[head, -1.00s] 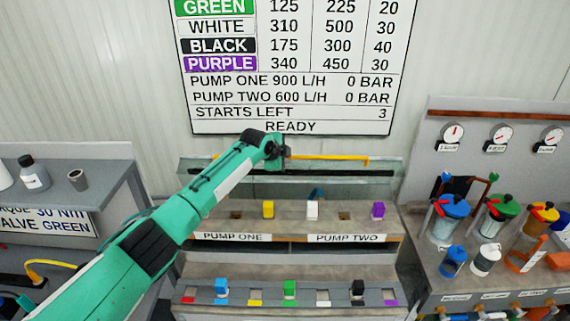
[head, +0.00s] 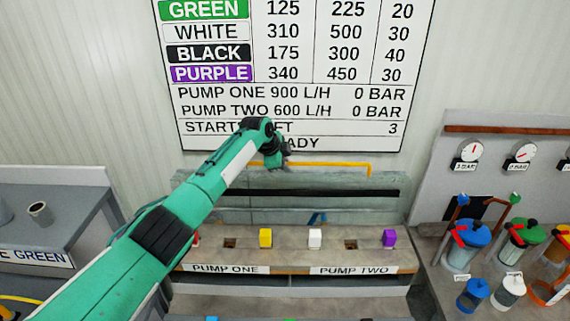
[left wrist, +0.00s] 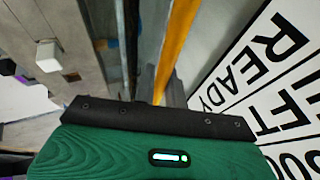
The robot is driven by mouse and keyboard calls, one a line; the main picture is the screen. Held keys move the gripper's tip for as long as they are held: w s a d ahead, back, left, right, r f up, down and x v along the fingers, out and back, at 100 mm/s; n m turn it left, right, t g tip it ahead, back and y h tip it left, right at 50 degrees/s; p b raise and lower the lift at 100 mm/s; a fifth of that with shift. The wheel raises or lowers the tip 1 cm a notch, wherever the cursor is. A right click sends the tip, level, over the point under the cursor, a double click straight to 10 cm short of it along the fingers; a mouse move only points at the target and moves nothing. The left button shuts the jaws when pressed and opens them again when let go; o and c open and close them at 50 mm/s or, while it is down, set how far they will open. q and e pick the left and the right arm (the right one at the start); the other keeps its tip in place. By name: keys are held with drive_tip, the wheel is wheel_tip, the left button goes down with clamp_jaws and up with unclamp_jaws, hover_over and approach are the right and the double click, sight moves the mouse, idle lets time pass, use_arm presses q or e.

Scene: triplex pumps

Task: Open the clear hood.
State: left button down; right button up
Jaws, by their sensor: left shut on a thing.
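The clear hood (head: 310,182) stands raised at the back of the pump bench, in front of the wall board. Its yellow handle bar (head: 330,165) runs along the top edge. My left gripper (head: 277,163) is at the left part of this bar in the head view. In the left wrist view, the yellow bar (left wrist: 176,45) runs down between the fingers of my left gripper (left wrist: 160,88), which are shut on it. My right gripper is in neither view.
Below the hood, a shelf (head: 290,256) labelled PUMP ONE and PUMP TWO carries yellow, white and purple blocks and empty square sockets. A bench with coloured canisters (head: 468,240) and gauges stands at the right. A grey bench (head: 75,205) stands at the left.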

use_arm(q)
drive_tip(key=shift+f, duration=0.1)
drive_tip(key=c, duration=1.5)
unclamp_jaws()
drive_tip(key=shift+o, duration=0.2)
drive_tip(key=shift+s+f, duration=0.1)
drive_tip(key=b+v, duration=0.4)
drive_tip(key=v, duration=1)
